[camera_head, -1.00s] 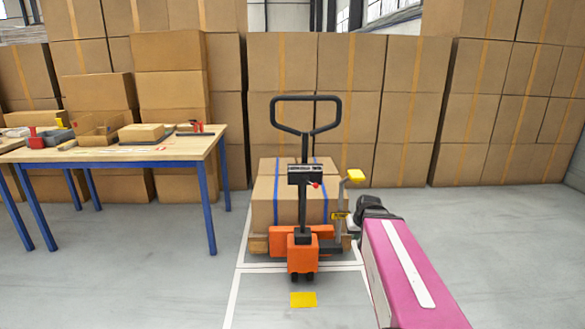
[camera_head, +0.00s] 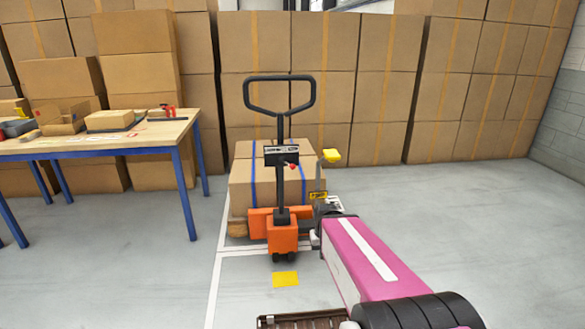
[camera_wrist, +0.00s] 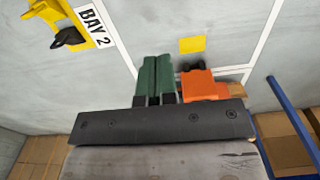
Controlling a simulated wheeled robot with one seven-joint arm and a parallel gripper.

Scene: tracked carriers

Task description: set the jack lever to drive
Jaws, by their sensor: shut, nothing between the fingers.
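The orange pallet jack (camera_head: 282,236) stands at the middle of the head view, its black handle loop (camera_head: 279,97) upright. A small lever with a red knob (camera_head: 292,166) sticks out at the right of the black handle head (camera_head: 281,153); which setting it is at cannot be read. My gripper shows in the wrist view as two green fingers (camera_wrist: 157,78), closed together and empty. They are beside the jack's orange body (camera_wrist: 203,86), apparently apart from it. In the head view my pink arm reaches to the jack's right side and hides the fingers.
Strapped cartons (camera_head: 240,187) sit behind the jack. A yellow-topped post (camera_head: 330,156) stands right of the handle. A yellow fixture marked BAY 2 (camera_wrist: 78,22) shows in the wrist view. A wooden table (camera_head: 110,143) is at left. Floor at right is clear.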

